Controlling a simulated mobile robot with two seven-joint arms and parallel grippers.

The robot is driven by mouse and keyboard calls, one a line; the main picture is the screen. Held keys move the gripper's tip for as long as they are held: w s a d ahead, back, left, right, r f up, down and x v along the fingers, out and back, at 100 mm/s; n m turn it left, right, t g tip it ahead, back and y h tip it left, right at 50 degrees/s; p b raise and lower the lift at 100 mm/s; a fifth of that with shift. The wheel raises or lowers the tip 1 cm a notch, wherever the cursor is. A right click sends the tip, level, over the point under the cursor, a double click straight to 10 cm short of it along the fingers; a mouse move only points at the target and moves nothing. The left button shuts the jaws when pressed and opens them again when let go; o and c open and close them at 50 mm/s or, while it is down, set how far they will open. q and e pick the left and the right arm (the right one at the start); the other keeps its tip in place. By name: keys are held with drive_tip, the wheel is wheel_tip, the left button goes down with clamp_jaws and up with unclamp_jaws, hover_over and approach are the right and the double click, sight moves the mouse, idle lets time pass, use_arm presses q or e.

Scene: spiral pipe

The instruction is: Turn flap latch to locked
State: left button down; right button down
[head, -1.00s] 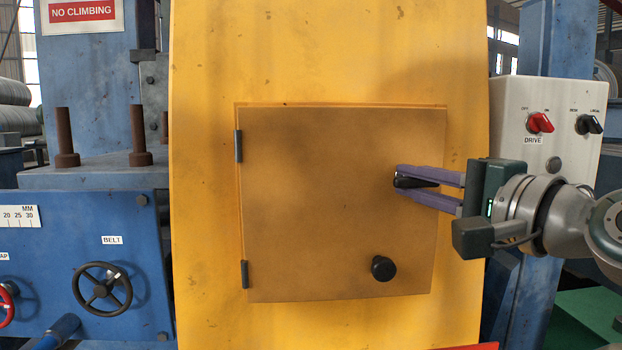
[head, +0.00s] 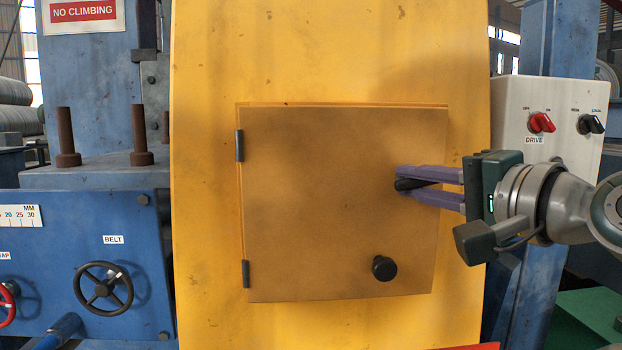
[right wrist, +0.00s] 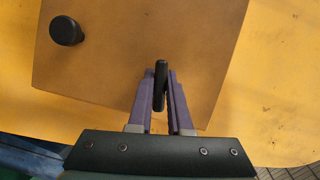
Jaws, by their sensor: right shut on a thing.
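The flap (head: 320,205) is a flat orange-brown panel on the yellow housing, hinged at its left edge and lying about flush with it. The black flap latch (head: 404,184) is at the flap's right side, partly hidden by the fingers. My right gripper (head: 405,184) has its purple fingers shut on the latch. In the right wrist view the black latch (right wrist: 160,84) shows between the two fingertips. A round black knob (head: 384,268) is on the flap below the latch. My left gripper is not in view.
A white control box (head: 548,150) with a red DRIVE switch (head: 541,122) and a black switch (head: 590,124) stands behind my right arm. A black handwheel (head: 103,288) marked BELT is at the left. The yellow housing (head: 330,50) around the flap is clear.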

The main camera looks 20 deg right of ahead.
drive_tip(key=n+g, duration=0.1)
drive_tip(key=n, duration=0.2)
drive_tip(key=shift+n+g+h, duration=0.3)
drive_tip(key=shift+n+h, duration=0.1)
drive_tip(key=n+g+h, duration=0.1)
drive_tip(key=n, duration=0.1)
drive_tip(key=shift+n, duration=0.3)
drive_tip(key=n+g+h, duration=0.1)
drive_tip(key=n+h, duration=0.1)
drive_tip(key=n, duration=0.1)
drive_tip(key=shift+f, duration=0.1)
drive_tip(key=shift+d+n+g+h, duration=0.1)
drive_tip(key=shift+n+g+h, duration=0.3)
drive_tip(key=shift+n+h, duration=0.55)
drive_tip(key=shift+n, duration=0.25)
drive_tip(key=c, duration=0.8)
unclamp_jaws()
drive_tip(key=shift+c, duration=0.2)
